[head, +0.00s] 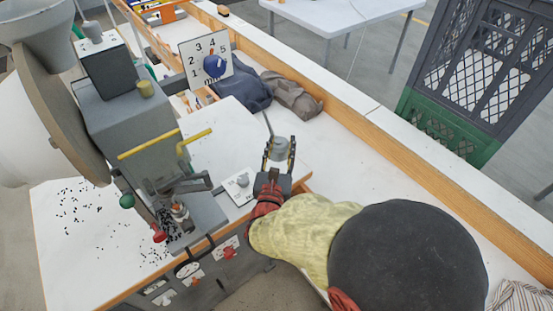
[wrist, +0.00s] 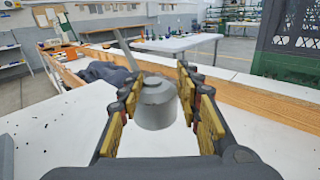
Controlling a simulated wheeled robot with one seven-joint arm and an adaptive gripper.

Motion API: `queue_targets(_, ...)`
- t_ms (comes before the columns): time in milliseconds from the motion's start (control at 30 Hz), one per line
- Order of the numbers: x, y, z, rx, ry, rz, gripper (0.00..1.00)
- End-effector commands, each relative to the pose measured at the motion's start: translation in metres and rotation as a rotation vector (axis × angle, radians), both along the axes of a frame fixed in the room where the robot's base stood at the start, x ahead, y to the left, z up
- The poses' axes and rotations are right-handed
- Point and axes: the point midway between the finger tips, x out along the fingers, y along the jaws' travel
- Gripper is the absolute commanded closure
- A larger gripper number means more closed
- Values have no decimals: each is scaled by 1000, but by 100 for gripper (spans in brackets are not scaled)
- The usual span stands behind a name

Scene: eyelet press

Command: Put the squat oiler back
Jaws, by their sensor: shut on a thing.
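The squat oiler (head: 279,149) is a small grey can with a long thin spout that points up and to the left. My gripper (head: 278,163) is shut on it near the right end of the white bench top. In the wrist view the oiler (wrist: 156,103) sits between the yellow-padded fingers of my gripper (wrist: 160,115). It looks upright and held above the bench, though the gap beneath it is hard to judge. A white card with a grey oiler picture (head: 240,186) lies on the bench, just left of my gripper, and its printed area is bare.
The grey eyelet press (head: 130,120) with yellow and red handles stands at left. Small dark eyelets are scattered around it. A wooden ledge (head: 400,135) runs along the right.

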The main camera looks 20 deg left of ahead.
Motion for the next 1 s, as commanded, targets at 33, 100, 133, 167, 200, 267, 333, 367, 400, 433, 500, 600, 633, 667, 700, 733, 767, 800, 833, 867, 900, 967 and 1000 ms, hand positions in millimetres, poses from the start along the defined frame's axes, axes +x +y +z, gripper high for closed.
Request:
queue_targets(33,6,5,-16,-4,2,0,100)
queue_targets(100,13,11,-28,-4,2,0,100)
queue_targets(133,15,14,-32,-3,2,0,100)
queue_targets(167,18,16,-35,-2,1,0,100)
queue_targets(200,21,18,-39,-2,2,0,100)
queue_targets(267,24,21,-43,0,1,0,100)
queue_targets(333,26,23,-46,0,1,0,100)
queue_targets(367,27,24,-46,0,1,0,100)
queue_targets(400,28,24,-48,0,1,0,100)
queue_targets(433,29,25,-49,0,1,0,100)
queue_targets(500,32,28,-54,-1,1,0,100)
queue_targets(600,33,30,-70,-2,1,1,100)
queue_targets(633,33,29,-75,-3,2,1,100)
queue_targets(667,33,29,-80,-4,2,1,100)
queue_targets(700,33,29,-85,-4,2,1,100)
queue_targets(733,33,29,-87,-3,2,1,100)
queue_targets(767,33,29,-88,-2,1,1,100)
queue_targets(800,33,30,-88,-1,1,1,100)
queue_targets(833,33,29,-87,-1,1,1,100)
queue_targets(867,33,29,-87,-1,1,1,100)
queue_targets(900,33,29,-86,-1,1,1,100)
queue_targets(967,33,29,-86,-1,1,1,100)
queue_targets(1000,33,29,-86,-1,1,1,100)
